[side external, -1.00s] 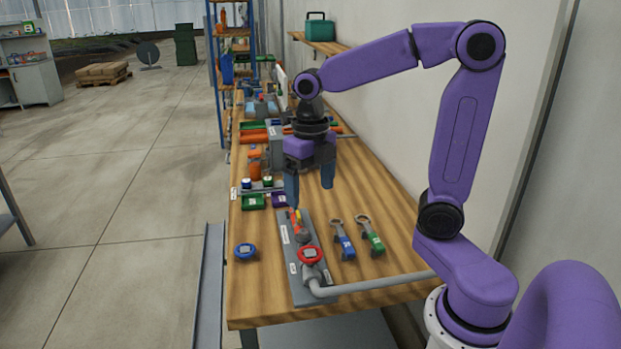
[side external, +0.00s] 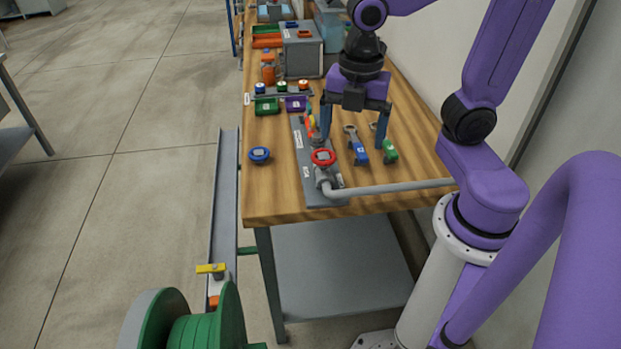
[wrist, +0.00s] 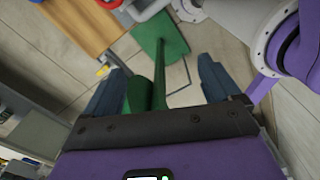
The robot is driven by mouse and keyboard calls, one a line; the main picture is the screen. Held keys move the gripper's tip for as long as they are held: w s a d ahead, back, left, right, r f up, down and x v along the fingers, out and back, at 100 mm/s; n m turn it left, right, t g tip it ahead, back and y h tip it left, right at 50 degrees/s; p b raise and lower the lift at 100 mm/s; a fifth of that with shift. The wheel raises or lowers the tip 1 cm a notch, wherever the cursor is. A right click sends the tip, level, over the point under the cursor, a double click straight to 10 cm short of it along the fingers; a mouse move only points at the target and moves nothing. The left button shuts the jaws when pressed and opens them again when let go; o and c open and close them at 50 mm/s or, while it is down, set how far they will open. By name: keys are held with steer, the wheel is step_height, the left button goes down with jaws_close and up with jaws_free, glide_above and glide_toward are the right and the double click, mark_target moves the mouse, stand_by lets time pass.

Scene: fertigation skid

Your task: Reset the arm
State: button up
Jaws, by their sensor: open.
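My gripper (side external: 353,125) hangs fingers-down over the wooden bench in the side view, with its two blue-grey fingers spread and nothing between them. In the wrist view my gripper (wrist: 163,75) also shows open and empty, with floor and green metal parts below.
A grey plate (side external: 325,197) carries a red round fitting (side external: 323,157) and a grey pipe (side external: 395,187). A blue round gauge (side external: 259,155) lies left of it. A green reel (side external: 210,325) is in the foreground.

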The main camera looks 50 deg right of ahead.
steer(key=s+f+m, duration=0.3)
steer(key=s+m, duration=0.5)
steer(key=m, duration=0.1)
steer(key=shift+s+a+f, duration=0.15)
steer(key=shift+s+a, duration=0.1)
steer(key=shift+s, duration=0.15)
stand_by(0.4)
